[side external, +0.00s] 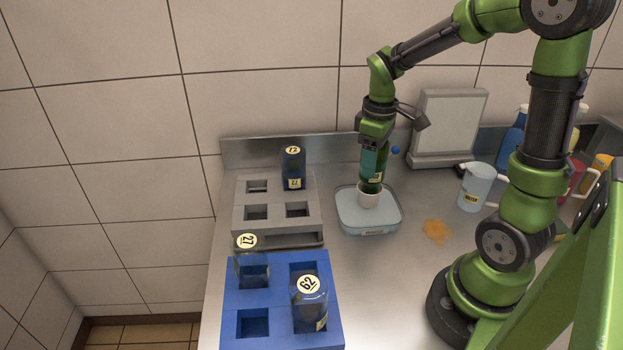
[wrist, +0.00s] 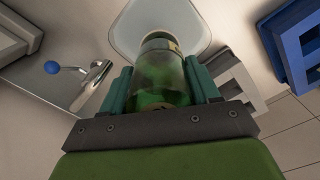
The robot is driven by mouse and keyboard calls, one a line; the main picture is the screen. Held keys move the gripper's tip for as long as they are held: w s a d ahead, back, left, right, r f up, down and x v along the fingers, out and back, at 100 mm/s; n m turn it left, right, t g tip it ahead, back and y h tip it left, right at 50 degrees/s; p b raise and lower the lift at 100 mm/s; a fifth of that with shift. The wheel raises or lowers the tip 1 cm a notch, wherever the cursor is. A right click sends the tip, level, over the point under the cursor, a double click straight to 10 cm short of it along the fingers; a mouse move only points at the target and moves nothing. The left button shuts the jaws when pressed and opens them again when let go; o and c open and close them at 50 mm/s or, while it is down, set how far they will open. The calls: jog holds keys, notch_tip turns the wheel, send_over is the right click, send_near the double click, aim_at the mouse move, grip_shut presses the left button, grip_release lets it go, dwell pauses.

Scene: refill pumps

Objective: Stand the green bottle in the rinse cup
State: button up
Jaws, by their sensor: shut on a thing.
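The green bottle (wrist: 160,75) is between the two teal fingers of my gripper (wrist: 162,88), which is shut on it. In the side external view the green bottle (side external: 377,183) is upright, with my gripper (side external: 373,160) around its upper part.
A grey rack (side external: 277,239) holds a dark blue bottle (side external: 293,168). A blue rack (side external: 278,283) holds bottles marked 27 (side external: 252,268) and 62 (side external: 309,303). A jug (side external: 474,188) and an orange spill (side external: 436,231) are to the right. A grey panel (side external: 449,125) stands behind.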

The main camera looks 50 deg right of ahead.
jog(key=shift+f, duration=0.65)
jog(key=o, duration=1.2)
jog(key=shift+r, duration=4.55)
